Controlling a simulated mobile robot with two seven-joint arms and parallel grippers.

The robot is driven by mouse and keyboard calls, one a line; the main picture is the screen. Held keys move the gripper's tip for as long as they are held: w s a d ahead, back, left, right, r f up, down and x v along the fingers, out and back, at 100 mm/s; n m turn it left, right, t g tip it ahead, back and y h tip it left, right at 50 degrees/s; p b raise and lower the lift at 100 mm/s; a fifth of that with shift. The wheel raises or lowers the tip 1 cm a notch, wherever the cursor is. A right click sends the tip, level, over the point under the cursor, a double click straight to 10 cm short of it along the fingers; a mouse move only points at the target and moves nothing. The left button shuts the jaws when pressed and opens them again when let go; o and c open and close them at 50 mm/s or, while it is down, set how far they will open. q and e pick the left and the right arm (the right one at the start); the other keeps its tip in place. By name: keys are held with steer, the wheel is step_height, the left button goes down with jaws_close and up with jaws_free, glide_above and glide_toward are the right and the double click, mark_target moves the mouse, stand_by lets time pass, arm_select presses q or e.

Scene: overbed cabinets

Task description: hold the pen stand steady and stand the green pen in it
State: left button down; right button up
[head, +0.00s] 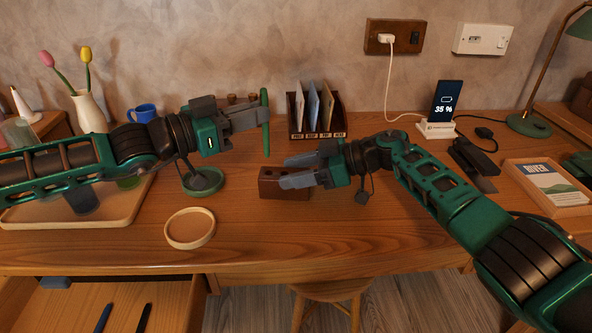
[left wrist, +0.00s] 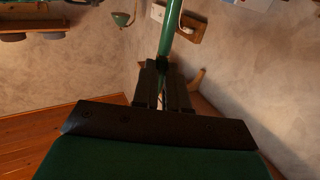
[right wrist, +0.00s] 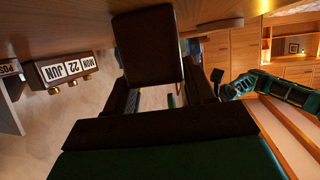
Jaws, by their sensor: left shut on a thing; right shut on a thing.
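The green pen (head: 265,135) is upright in the head view, and my left gripper (head: 262,115) is shut on it. The pen also shows in the left wrist view (left wrist: 171,30), sticking out between the fingers. The pen stand (head: 270,187) is a small dark brown block on the desk. My right gripper (head: 284,171) is shut on it from the right; the stand fills the space between the fingers in the right wrist view (right wrist: 148,48). The pen's lower end appears just above the stand's left end, apart from it. Exact depth is hard to tell.
A letter rack (head: 318,112) stands behind the stand. A round wooden ring-like dish (head: 190,228) and a green dish (head: 203,182) lie at left, near a tray (head: 120,215). An open drawer (head: 60,300) with pens is at front left. The desk front centre is clear.

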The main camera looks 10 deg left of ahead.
stand_by(0.3)
steer(key=o, duration=1.2)
